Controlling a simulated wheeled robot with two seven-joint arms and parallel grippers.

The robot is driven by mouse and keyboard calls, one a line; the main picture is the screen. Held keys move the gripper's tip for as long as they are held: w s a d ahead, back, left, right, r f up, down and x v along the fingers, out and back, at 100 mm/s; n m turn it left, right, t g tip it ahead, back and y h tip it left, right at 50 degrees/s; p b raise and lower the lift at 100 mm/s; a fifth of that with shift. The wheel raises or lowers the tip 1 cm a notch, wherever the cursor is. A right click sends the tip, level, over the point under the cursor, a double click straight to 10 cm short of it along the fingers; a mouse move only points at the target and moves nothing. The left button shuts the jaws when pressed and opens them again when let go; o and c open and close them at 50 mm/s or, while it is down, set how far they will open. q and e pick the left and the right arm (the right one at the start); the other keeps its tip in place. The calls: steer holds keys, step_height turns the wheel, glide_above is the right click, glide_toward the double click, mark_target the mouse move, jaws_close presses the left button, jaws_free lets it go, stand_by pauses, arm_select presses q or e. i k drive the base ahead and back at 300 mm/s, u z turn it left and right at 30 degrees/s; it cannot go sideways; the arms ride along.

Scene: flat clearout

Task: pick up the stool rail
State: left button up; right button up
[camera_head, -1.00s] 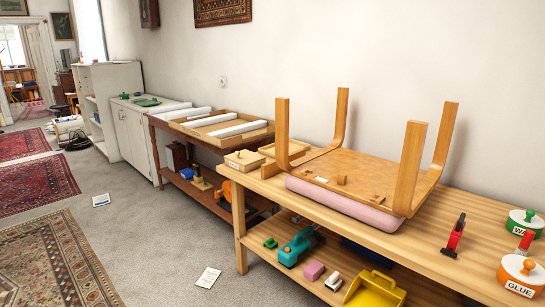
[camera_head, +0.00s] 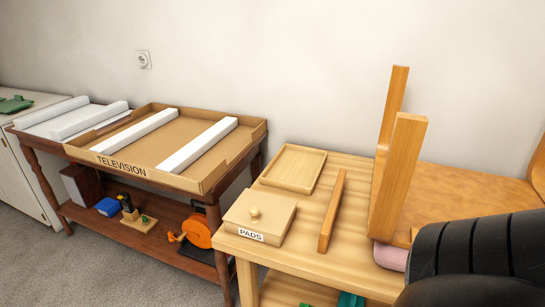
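A straight wooden bar that looks like the stool rail (camera_head: 332,211) lies on the light wood bench (camera_head: 308,262), between the PADS box and the upturned stool. The upturned stool (camera_head: 401,180) has its legs pointing up and its pink cushion (camera_head: 391,256) underneath. A black ribbed part of my arm covers the lower right and hides much of the stool. Neither gripper's fingers show in the head view, so nothing is seen touching the bar.
A lidded box marked PADS (camera_head: 261,216) and a shallow wooden tray (camera_head: 294,168) stand left of the bar. A cardboard tray marked TELEVISION (camera_head: 165,150) sits on the dark table beyond a gap. The stool legs rise close on the right.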

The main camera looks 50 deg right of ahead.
mark_target(325, 233)
steer(key=i, duration=0.7)
steer(key=z, duration=3.3)
